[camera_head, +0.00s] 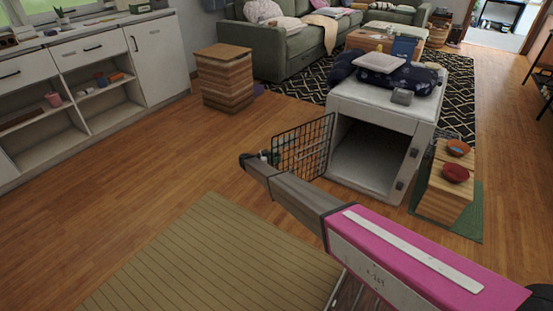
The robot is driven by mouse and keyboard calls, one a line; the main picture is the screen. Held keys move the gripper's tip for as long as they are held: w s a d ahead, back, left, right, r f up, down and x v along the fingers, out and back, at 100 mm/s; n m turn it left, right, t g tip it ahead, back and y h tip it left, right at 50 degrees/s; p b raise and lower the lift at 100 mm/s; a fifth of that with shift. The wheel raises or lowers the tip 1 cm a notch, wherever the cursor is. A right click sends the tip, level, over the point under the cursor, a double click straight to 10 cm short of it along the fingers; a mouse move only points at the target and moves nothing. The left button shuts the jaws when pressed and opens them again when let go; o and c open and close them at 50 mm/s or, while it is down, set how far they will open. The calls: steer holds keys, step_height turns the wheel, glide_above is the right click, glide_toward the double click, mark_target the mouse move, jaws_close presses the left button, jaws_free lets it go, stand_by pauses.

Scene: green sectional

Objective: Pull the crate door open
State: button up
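The crate (384,112) is a pale grey box on the wood floor, with its dark front opening facing me. Its black wire door (303,147) stands swung out to the left of the opening, so the inside shows and looks empty. My arm reaches from the lower right across the picture, below the crate and door. My gripper (267,157) is mostly hidden behind the dark end of my arm, close to the door's free left edge. I cannot tell whether it touches the door or how its fingers stand.
Dark cushions (410,80) lie on the crate. A striped wooden box (225,78) stands back left. A ribbed tan rug (215,260) covers the near floor; floor left of the door is clear.

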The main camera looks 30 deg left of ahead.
steer(key=shift+s, duration=0.1)
steer(key=v, duration=1)
steer(key=shift+s+a, duration=0.2)
steer(key=shift+a, duration=0.1)
stand_by(0.3)
